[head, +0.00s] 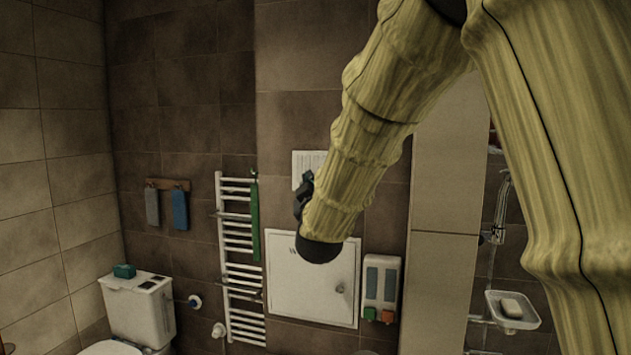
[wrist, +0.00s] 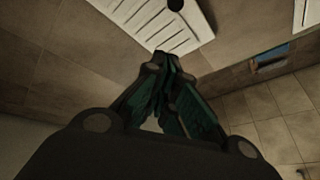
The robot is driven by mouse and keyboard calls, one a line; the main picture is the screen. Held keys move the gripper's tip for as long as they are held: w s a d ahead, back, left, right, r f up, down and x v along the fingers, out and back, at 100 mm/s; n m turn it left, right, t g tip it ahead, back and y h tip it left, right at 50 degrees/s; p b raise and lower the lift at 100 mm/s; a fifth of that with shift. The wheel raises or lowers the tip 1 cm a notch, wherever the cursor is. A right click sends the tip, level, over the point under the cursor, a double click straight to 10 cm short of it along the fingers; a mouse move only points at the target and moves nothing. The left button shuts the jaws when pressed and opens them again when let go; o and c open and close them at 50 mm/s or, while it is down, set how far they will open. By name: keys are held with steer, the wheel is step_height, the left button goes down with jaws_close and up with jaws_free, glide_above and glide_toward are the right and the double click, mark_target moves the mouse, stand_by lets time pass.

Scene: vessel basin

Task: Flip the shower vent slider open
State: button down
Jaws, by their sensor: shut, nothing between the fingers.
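The shower vent is a white slatted panel (head: 308,158) on the dark tiled wall, partly hidden behind my arm in the head view. In the wrist view its slatted face (wrist: 137,14) fills the top middle. A dark round knob (wrist: 175,4) sits on the vent at the top edge of that view; it may be the slider, but its position cannot be told. My gripper (wrist: 168,62) is shut and empty, its fingertips just in front of the vent's lower edge; contact cannot be told. In the head view my gripper (head: 303,190) is dark and partly hidden by my arm.
A white access door (head: 313,285) is below the vent. A white towel rail (head: 238,270) with a green cloth (head: 255,222) stands left of it. A two-part dispenser (head: 381,285) hangs to the right. A toilet cistern (head: 140,310) is at lower left.

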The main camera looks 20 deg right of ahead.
steer(key=p+x, duration=0.5)
steer(key=x, duration=0.4)
steer(key=shift+w+r, duration=0.1)
steer(key=shift+r, duration=0.05)
steer(key=shift+s+d+f+p, duration=0.2)
steer(key=shift+s+f+p, duration=0.15)
steer(key=shift+s+f, duration=0.1)
steer(key=f, duration=0.1)
steer(key=d+f+p, duration=0.1)
steer(key=shift+s+d+f, duration=0.2)
steer(key=shift+s+f, duration=0.05)
steer(key=shift+s, duration=0.1)
steer(key=shift+f, duration=0.15)
